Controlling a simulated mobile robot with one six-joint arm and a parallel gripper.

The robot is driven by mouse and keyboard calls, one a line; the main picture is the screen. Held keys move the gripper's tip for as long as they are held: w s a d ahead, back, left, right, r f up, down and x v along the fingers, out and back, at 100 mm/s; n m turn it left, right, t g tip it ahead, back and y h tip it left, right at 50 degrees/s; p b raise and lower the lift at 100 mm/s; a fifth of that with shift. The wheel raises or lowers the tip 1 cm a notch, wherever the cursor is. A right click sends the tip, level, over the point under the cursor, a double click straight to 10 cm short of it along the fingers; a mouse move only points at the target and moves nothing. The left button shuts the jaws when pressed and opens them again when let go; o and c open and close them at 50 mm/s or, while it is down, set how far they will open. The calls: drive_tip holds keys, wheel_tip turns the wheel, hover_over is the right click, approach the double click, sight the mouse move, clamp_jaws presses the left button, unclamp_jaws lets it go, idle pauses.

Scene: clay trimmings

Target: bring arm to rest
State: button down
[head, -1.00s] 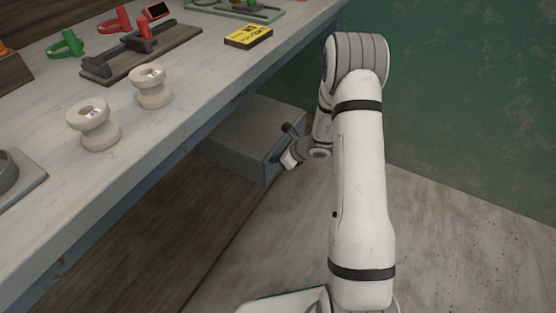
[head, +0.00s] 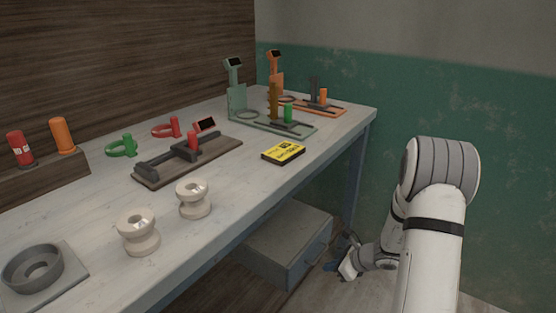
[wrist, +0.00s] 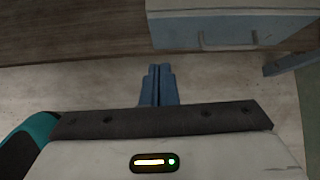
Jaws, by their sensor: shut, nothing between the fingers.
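Nothing is seen touching the fingers.
The workbench (head: 95,217) holds two cream spools, a yellow box (head: 283,153), a grey ring on a plate (head: 35,270) and several coloured fixtures. The grey drawer unit (head: 285,243) is below; its handle (wrist: 228,42) shows in the wrist view. A green wall stands behind.

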drive_tip(key=s+a+r+n+g+p, duration=0.1)
drive_tip(key=s+a+r+n+p, duration=0.25)
drive_tip(key=r, duration=0.65)
drive_tip(key=s+a+r+n+g+p, duration=0.1)
drive_tip(key=s+a+r+n+p, duration=0.15)
drive_tip(key=r+n+p, duration=0.45)
drive_tip(key=s+a+r+n+g+p, duration=0.1)
drive_tip(key=s+a+r+n+p, duration=0.25)
drive_tip(key=r, duration=0.85)
drive_tip(key=s+d+r+n+h+p, duration=0.1)
drive_tip(key=s+r+n+h+p, duration=0.2)
drive_tip(key=s+r+n+p, duration=0.3)
drive_tip(key=s+d+r+n+h+p, duration=0.2)
drive_tip(key=s+r+n+h+p, duration=0.2)
drive_tip(key=r, duration=1.2)
drive_tip(key=s+n+p, duration=0.1)
drive_tip(key=s+p, duration=0.2)
drive_tip(key=s, duration=0.3)
drive_tip(key=shift+d+r+n, duration=0.25)
drive_tip(key=shift+d+n, duration=0.05)
drive_tip(key=shift+n, duration=0.1)
